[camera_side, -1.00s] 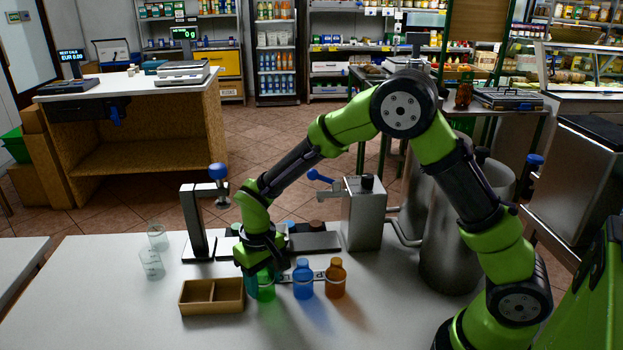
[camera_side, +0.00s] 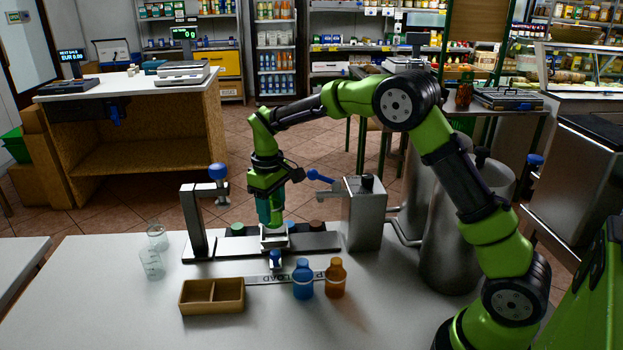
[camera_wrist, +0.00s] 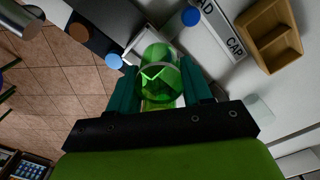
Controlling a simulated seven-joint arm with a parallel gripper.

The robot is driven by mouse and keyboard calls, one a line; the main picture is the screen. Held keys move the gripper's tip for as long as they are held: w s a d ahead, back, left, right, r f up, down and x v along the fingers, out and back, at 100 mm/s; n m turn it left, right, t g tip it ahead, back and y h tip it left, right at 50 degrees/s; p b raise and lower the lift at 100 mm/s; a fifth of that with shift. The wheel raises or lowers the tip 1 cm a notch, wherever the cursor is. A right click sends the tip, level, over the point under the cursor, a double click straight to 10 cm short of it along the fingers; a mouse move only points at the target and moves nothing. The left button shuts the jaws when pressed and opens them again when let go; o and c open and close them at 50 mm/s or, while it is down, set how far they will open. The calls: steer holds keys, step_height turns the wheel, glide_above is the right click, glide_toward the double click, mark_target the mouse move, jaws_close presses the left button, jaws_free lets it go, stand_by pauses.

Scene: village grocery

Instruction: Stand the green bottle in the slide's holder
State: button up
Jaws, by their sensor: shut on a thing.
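In the wrist view my gripper (camera_wrist: 160,92) is shut on the green bottle (camera_wrist: 157,72), its teal fingers on either side. In the side view my gripper (camera_side: 270,212) points down over the slide; the bottle is mostly hidden by the fingers there. The slide's pale holder (camera_side: 274,242) is on the metal rail, directly below the fingers, with a blue knob (camera_side: 275,259) in front. The bottle appears upright at or just above the holder; I cannot tell whether it touches or is inside it.
A blue bottle (camera_side: 302,279) and an orange bottle (camera_side: 335,278) stand at the front beside a two-part wooden tray (camera_side: 212,308). A post with a blue knob (camera_side: 218,171) stands left and a metal lever box (camera_side: 364,213) right. Two clear beakers (camera_side: 151,264) stand at far left.

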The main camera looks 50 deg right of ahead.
mark_target(273, 223)
steer(key=shift+w+d+r+n, duration=0.15)
steer(key=shift+w+d+n, duration=0.45)
steer(key=shift+d+n, duration=0.15)
steer(key=shift+w+d+r+n, duration=0.2)
steer(key=shift+w+n, duration=0.05)
steer(key=shift+n, duration=0.3)
steer(key=shift+r+n, duration=0.25)
steer(key=shift+n, duration=0.75)
steer(key=shift+a+f, duration=0.1)
steer(key=shift+f, duration=3.35)
steer(key=shift+f, duration=0.35)
steer(key=o, duration=1.4)
